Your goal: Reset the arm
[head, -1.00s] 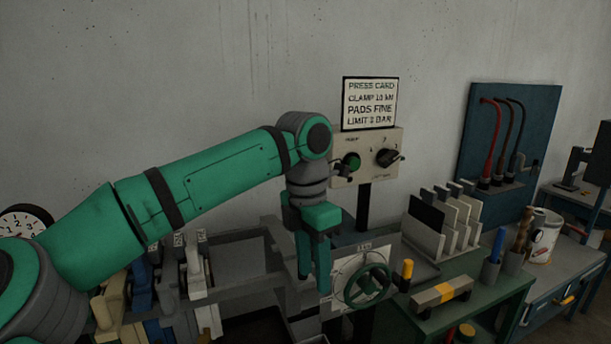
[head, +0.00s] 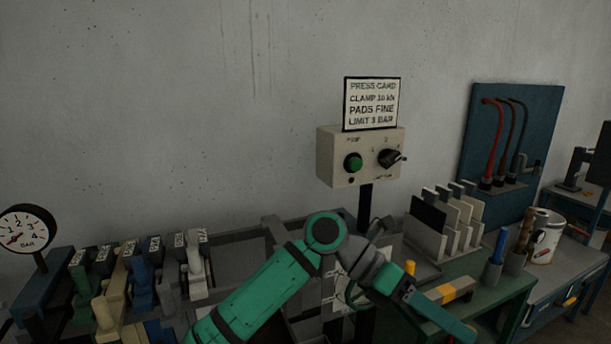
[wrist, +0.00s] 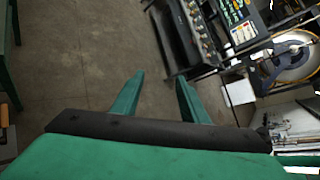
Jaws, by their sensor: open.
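My gripper (wrist: 158,97) shows in the wrist view with its two green fingers spread apart and nothing between them; bare floor lies beyond. In the head view my green arm reaches up from the bottom, bends, and slopes down to the right. My gripper (head: 440,318) there hangs low, in front of the green bench, and its fingertips are hard to make out. My arm partly hides the handwheel (head: 347,292) and its dial plate.
A control box (head: 335,165) with a green button and a knob stands under a card (head: 371,103). A gauge (head: 26,228) and several levers line the left.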

